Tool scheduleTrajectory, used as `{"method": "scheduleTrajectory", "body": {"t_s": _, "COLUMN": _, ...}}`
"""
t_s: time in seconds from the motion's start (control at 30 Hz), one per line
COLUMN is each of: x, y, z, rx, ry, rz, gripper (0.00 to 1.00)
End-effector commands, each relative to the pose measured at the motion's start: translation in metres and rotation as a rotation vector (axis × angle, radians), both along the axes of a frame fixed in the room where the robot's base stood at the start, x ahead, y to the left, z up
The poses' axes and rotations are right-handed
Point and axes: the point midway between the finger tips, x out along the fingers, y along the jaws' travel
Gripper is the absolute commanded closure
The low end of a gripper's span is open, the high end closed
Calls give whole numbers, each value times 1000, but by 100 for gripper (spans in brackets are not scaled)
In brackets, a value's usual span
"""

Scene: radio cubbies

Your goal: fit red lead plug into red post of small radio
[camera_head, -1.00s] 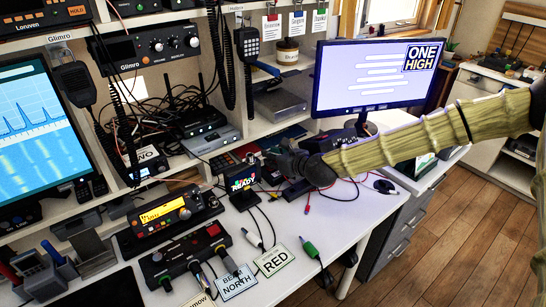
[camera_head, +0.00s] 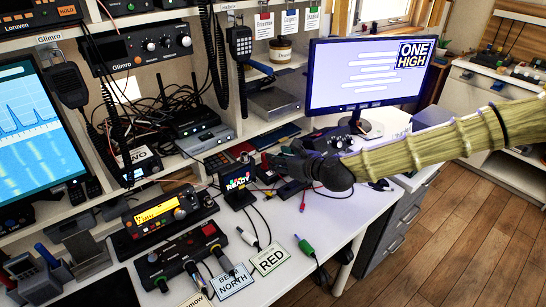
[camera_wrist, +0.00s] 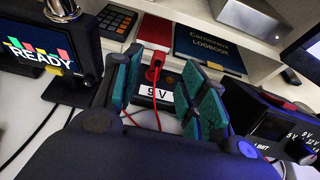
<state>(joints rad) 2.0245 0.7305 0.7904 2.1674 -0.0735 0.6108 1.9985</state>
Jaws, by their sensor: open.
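A red lead plug (camera_wrist: 153,72) stands upright by a dark box with a "9 V" label (camera_wrist: 156,95) in the wrist view. A thin red cable runs from it. My gripper (camera_wrist: 162,78) has its teal-padded fingers apart, one on each side of the plug. I see no contact between pads and plug. In the head view my gripper (camera_head: 280,161) reaches in over the desk from the right, and the plug is hard to make out. A small black unit with a "READY" display (camera_head: 239,181) stands left of the gripper. I cannot tell which device is the small radio or see its red post.
A dark labelled unit (camera_wrist: 274,125) stands close right of my fingers. A logbook (camera_wrist: 209,48) and a calculator (camera_wrist: 116,20) lie behind. Cards (camera_head: 270,259) and a green-ended lead (camera_head: 305,246) lie at the desk front.

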Motion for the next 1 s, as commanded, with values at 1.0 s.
{"method": "scheduleTrajectory", "body": {"t_s": 1.0, "x": -35, "y": -25, "z": 18, "rx": 0, "ry": 0, "rz": 0, "gripper": 58}}
